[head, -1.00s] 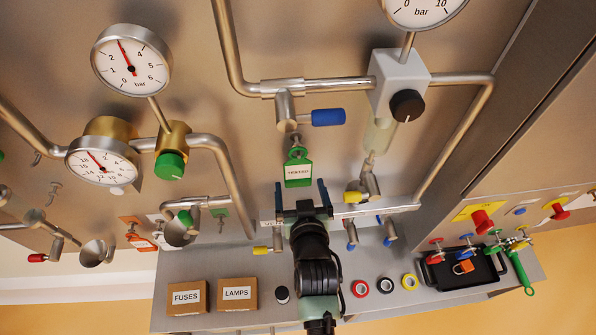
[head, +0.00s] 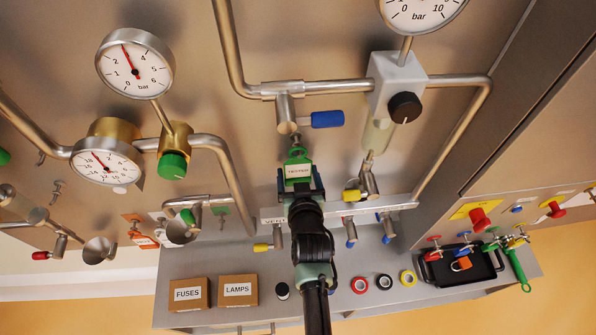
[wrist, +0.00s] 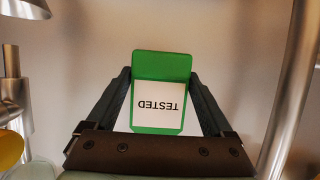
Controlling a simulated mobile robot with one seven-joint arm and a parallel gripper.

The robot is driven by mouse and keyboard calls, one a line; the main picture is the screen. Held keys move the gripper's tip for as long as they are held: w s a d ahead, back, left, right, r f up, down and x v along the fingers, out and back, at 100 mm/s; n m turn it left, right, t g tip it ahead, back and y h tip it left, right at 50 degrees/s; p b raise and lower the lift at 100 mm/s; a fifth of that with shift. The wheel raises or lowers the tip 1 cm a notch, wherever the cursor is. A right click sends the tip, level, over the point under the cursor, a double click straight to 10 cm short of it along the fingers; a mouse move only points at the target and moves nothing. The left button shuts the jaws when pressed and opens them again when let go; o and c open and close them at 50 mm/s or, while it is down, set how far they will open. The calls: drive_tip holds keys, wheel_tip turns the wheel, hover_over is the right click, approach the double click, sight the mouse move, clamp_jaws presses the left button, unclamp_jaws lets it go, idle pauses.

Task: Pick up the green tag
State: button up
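The green tag (head: 298,170), with a white label reading TESTED, hangs by its loop from the small fitting under the blue-handled valve (head: 327,119). My gripper (head: 299,180) is open around it, one dark finger on each side. In the wrist view the tag (wrist: 161,120) stands between the fingers (wrist: 160,75), with its lettering upside down. The fingertips are very close to the tag's side edges; I cannot tell whether either touches. In the head view the gripper hides the tag's lower end.
Steel pipes (head: 235,60) run on both sides. A yellow-handled valve (head: 352,195) is close right of my gripper. Below is a shelf with the FUSES box (head: 188,294), the LAMPS box (head: 238,290) and tape rolls. A black tray (head: 460,266) stands right.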

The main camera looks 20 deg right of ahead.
drive_tip(key=c, duration=0.9)
drive_tip(key=shift+r, duration=0.15)
drive_tip(key=shift+r, duration=0.5)
drive_tip(key=s+a+b, duration=0.1)
drive_tip(key=s, duration=0.4)
drive_tip(key=s+a+b, duration=0.1)
drive_tip(key=s+a, duration=0.1)
drive_tip(key=s, duration=0.4)
drive_tip(key=s+a+r+b, duration=0.1)
drive_tip(key=s+a, duration=0.1)
drive_tip(key=s, duration=0.4)
drive_tip(key=shift+s+r+b, duration=0.1)
drive_tip(key=shift+s+b, duration=0.05)
drive_tip(key=shift+b, duration=0.2)
drive_tip(key=shift+r, duration=0.2)
drive_tip(key=shift+s, duration=0.1)
